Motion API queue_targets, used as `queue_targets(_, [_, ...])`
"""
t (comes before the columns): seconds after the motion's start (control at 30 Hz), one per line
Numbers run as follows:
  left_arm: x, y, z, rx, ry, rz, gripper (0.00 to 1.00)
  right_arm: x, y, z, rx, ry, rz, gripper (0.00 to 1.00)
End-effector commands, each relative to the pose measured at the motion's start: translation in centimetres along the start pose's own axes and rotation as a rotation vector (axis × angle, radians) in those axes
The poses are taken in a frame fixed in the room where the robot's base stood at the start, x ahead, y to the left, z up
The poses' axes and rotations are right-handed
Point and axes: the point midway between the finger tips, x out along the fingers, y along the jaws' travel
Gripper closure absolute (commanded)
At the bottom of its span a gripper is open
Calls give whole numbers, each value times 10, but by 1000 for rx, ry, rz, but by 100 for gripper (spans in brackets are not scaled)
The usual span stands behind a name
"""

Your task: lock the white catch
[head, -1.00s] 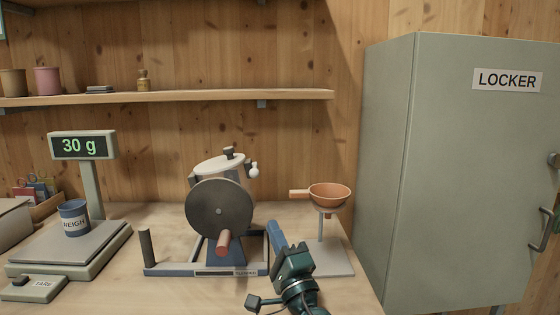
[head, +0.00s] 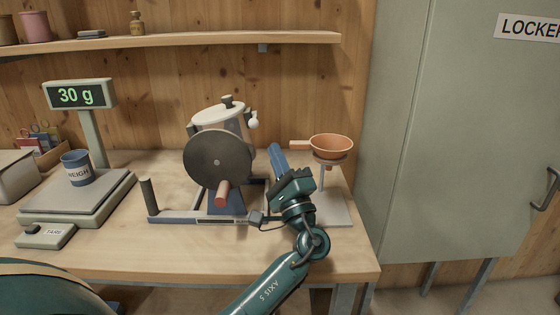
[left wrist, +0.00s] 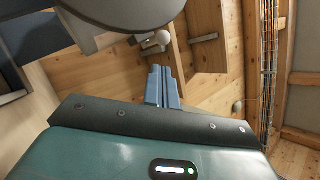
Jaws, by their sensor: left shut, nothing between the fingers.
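The white catch (head: 252,120) is a small round-ended piece at the right of the mixer drum's rim, beside the white lid (head: 214,115). The mixer's dark disc (head: 218,160) faces me, with a reddish handle (head: 221,194) low on it. My left gripper (head: 275,148) is shut and empty. Its blue fingers point up, a little below and right of the catch, and look apart from it. In the left wrist view the white ball (left wrist: 163,38) shows just beyond the shut fingertips (left wrist: 161,70). My right gripper is in neither view.
An orange funnel (head: 331,147) on a stand is close to the right of my left gripper. A scale (head: 75,200) with a blue weigh cup (head: 76,168) stands at left. A grey locker (head: 440,130) is at right. The front of the bench is clear.

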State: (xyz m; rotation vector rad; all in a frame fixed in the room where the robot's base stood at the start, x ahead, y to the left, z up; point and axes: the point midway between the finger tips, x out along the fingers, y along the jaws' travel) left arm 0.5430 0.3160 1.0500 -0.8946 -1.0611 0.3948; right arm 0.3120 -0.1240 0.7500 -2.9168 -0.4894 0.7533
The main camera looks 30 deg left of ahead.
Motion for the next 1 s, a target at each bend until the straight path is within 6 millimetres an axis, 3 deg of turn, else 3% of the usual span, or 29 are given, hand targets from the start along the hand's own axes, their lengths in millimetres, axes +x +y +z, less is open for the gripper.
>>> queue_targets(0.1, [25, -2, 1, 0, -1, -1, 100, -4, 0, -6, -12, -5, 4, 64])
queue_targets(0.3, [49, -1, 0, 1, 1, 0, 100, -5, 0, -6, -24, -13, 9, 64])
queue_targets(0.77, [56, 0, 0, -1, 1, 1, 100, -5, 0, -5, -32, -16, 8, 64])
queue_targets(1.0, [63, -14, 11, -7, -3, -2, 100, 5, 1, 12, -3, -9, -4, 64])
